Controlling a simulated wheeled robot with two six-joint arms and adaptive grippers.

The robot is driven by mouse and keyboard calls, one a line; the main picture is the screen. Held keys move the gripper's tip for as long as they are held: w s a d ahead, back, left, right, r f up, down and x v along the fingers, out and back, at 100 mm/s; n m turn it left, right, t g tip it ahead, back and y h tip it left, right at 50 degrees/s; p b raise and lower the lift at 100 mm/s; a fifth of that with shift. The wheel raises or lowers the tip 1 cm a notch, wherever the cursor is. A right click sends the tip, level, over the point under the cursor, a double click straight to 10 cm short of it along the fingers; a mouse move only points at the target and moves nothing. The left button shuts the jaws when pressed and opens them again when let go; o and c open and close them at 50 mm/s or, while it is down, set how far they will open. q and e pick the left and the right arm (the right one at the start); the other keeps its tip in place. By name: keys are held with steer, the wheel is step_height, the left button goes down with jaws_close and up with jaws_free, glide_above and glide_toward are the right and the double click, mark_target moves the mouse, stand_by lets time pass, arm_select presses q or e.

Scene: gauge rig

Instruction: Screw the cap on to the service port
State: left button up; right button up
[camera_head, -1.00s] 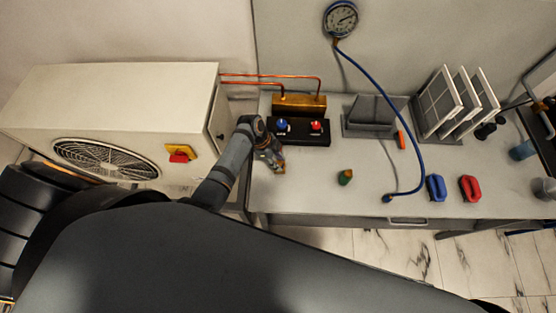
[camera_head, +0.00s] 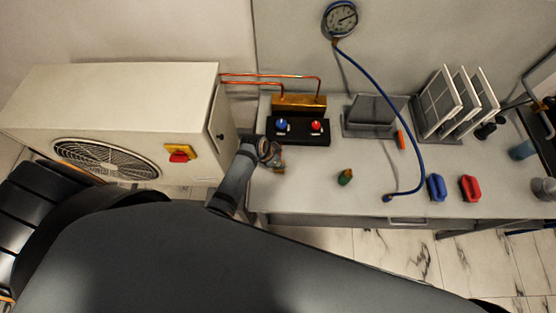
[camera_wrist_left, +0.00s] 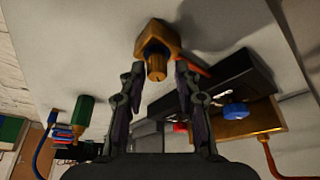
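A brass fitting (camera_wrist_left: 157,45) with a round stub faces the camera in the left wrist view. In the head view it shows only partly beside the gripper (camera_head: 279,170). I cannot tell whether it is the service port or whether its stub is a cap. My left gripper (camera_wrist_left: 159,70) is open, its fingertips on either side of the stub with narrow gaps. In the head view this gripper (camera_head: 270,154) is over the bench's left end. A green piece with a brass-coloured end (camera_head: 345,177) stands apart on the bench; it also shows in the wrist view (camera_wrist_left: 83,112). My right gripper is not in view.
A black block with blue and red knobs (camera_head: 299,139) stands behind the gripper, with a brass manifold (camera_head: 299,103) at its back. A white fan unit (camera_head: 125,90) is at the left. A blue gauge hose (camera_head: 413,130) crosses the bench. The bench front (camera_head: 310,195) is clear.

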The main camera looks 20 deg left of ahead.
arm_select(q)
steer(key=c, duration=0.5)
jaws_close()
steer(key=m, duration=0.3)
steer(key=shift+w+a+g+h, duration=0.1)
steer(key=shift+w+g+h, duration=0.05)
steer(key=shift+g+h, duration=0.25)
steer(key=shift+m+g, duration=0.4)
steer(key=shift+m, duration=0.7)
steer(key=m+g, duration=0.1)
steer(key=m, duration=0.1)
steer(key=shift+m+h, duration=0.4)
steer(key=o, duration=0.5)
jaws_free()
steer(key=shift+o, duration=0.3)
steer(key=shift+a, duration=0.1)
